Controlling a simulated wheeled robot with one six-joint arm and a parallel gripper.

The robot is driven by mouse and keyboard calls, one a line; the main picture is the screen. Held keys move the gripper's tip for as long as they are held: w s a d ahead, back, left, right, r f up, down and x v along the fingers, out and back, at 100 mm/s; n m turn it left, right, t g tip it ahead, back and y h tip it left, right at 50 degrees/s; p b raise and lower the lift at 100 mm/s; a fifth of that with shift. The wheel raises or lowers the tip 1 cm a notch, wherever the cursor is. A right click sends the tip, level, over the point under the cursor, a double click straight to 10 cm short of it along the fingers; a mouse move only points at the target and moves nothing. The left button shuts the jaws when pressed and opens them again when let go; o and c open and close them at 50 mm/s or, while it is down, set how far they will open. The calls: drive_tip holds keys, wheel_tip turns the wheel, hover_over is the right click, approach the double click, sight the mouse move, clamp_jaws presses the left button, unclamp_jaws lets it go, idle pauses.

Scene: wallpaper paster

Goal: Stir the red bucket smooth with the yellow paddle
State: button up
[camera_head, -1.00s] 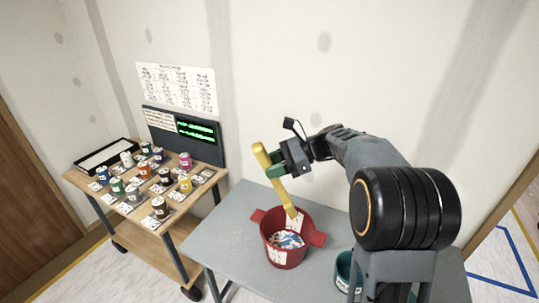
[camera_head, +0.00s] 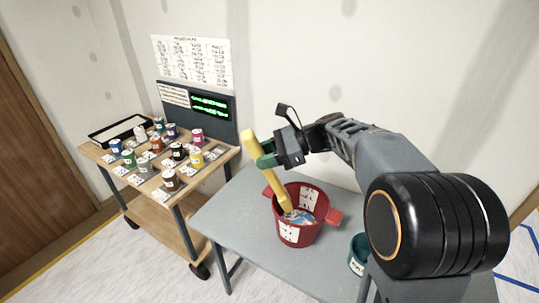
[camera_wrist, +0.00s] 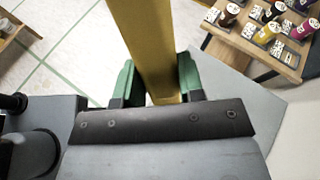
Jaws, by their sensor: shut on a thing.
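The red bucket (camera_head: 297,234) stands on the grey table in the head view. It has side handles, white labels and a patchy blue, white and brownish mix inside. The yellow paddle (camera_head: 262,165) slants down into the bucket, its lower end in or at the mix near the left inner wall. My gripper (camera_head: 266,155) is shut on the paddle's upper part, above and left of the bucket. In the wrist view the paddle (camera_wrist: 146,45) stands between the green fingers of my gripper (camera_wrist: 157,82). The bucket is not visible in the wrist view.
A teal bucket (camera_head: 357,254) stands right of the red one, partly hidden by my arm. The grey table (camera_head: 235,215) has free room left of the red bucket. A wooden cart (camera_head: 186,194) with several small paint cans stands at left, near the wall.

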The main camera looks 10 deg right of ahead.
sight(285, 191)
drive_tip(key=shift+w+d+f+b, duration=0.5)
drive_tip(key=shift+d+f+b, duration=0.55)
drive_tip(key=shift+f, duration=1.6)
drive_tip(key=shift+w+d+f+b, duration=0.5)
drive_tip(key=shift+d+f+b, duration=0.5)
drive_tip(key=shift+f, duration=1.7)
drive_tip(key=shift+w+d+f+b, duration=0.5)
drive_tip(key=shift+d+f+b, duration=0.55)
drive_tip(key=shift+f, duration=1.6)
drive_tip(key=shift+d, duration=0.15)
